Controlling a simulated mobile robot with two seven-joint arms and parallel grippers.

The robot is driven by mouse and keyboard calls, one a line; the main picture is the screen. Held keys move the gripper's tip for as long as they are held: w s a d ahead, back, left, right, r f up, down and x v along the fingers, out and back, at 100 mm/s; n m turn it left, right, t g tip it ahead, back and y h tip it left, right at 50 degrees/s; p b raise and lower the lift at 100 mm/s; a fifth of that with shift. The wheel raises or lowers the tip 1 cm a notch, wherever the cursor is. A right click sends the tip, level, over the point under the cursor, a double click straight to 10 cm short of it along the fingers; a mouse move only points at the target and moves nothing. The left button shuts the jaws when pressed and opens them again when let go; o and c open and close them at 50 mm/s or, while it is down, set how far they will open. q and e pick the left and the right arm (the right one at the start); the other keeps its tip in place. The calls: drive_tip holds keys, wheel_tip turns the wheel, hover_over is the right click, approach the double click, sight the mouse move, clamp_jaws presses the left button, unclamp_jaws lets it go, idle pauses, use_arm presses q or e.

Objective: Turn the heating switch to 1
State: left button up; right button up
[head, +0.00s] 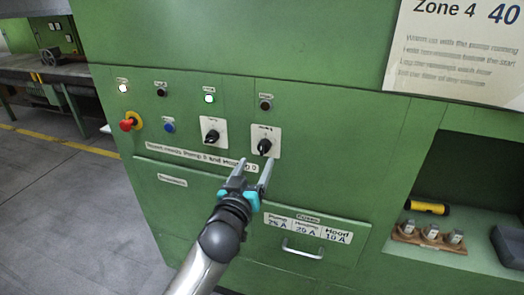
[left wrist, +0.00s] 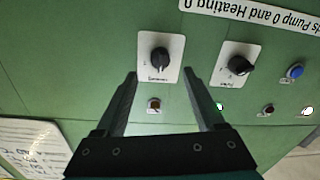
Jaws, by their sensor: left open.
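The heating switch (head: 265,146) is a black rotary knob on a white square plate, the right one of two such switches on the green panel. In the left wrist view, which is upside down, the heating switch (left wrist: 160,60) lies just beyond and between the fingertips. Its knob ridge looks roughly upright there; the position marks are too small to read. My left gripper (head: 254,170) is open and empty, just below the switch in the head view, with its fingers pointing at the panel. It also shows in the left wrist view (left wrist: 160,76). My right gripper is not in view.
The pump switch (head: 212,136) sits left of the heating switch. A red emergency button (head: 127,124), a blue button (head: 168,127) and several lamps share the panel. Below are a label strip (head: 190,154) and a drawer handle (head: 303,250). An open recess with a yellow torch (head: 427,207) is at right.

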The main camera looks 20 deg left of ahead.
sight(262, 151)
use_arm(q)
drive_tip(key=shift+w, duration=3.4)
clamp_jaws()
